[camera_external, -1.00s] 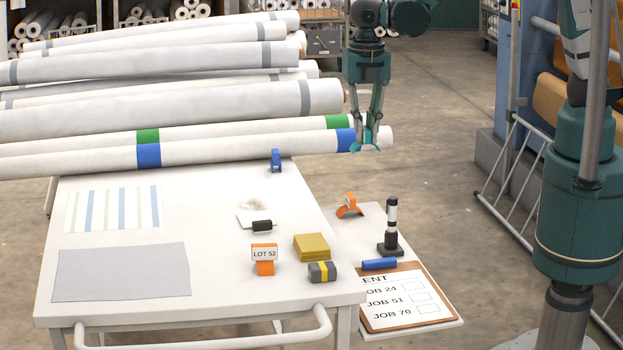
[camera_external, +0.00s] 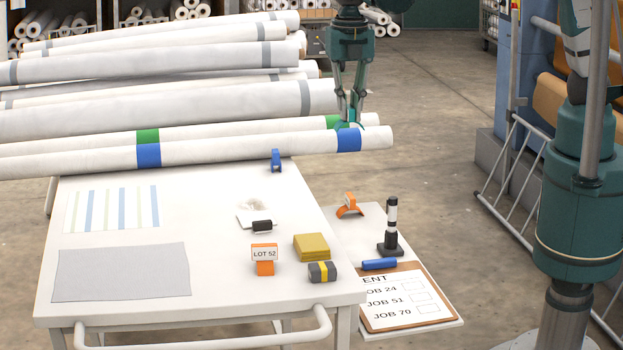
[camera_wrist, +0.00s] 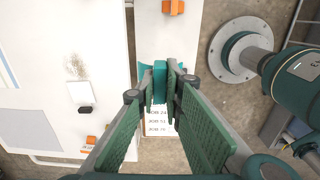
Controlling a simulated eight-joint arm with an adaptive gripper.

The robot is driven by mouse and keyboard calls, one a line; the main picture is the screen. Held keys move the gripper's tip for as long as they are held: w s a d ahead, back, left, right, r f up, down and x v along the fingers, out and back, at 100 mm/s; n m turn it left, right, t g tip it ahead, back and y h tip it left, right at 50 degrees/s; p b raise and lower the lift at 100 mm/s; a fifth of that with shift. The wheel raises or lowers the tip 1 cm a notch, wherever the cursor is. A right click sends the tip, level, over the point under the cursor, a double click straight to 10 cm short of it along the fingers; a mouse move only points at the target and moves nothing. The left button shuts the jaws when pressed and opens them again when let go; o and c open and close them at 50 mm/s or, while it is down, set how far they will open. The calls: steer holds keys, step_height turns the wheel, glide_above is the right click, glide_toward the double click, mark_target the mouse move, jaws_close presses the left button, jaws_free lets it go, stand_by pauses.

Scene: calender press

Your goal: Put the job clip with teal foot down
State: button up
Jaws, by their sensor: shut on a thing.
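My gripper (camera_external: 347,119) is shut on the job clip with the teal foot (camera_wrist: 160,84). In the wrist view the clip sits between the fingertips (camera_wrist: 167,88), its teal foot showing around them. In the external view the teal foot (camera_external: 345,126) shows low between the fingers, by the right ends of the front two rolls, near a green band (camera_external: 332,121) and a blue band (camera_external: 349,140). I cannot tell whether the clip touches a roll. The fingers hide most of the clip.
A white table (camera_external: 215,295) holds a blue clip (camera_external: 276,160), an orange LOT 52 clip (camera_external: 264,258), yellow pads (camera_external: 311,247) and a grey block (camera_external: 322,272). A side shelf holds an orange clip (camera_external: 349,205), a black-and-white post (camera_external: 391,228) and a job clipboard (camera_external: 400,312). Several white rolls (camera_external: 200,110) lie behind.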

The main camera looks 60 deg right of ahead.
steer(key=w+a+p, duration=0.4)
steer(key=w+a, duration=1.3)
steer(key=w, duration=0.4)
steer(key=shift+w+a+f, duration=0.1)
steer(key=shift+f, duration=1.35)
steer(key=shift+w+a+f, duration=0.1)
steer(key=shift+f, duration=1.3)
steer(key=shift+f+b, duration=0.4)
steer(key=shift+f, duration=2.7)
steer(key=shift+f+b, duration=0.3)
steer(key=shift+f, duration=1.55)
steer(key=shift+f, duration=0.15)
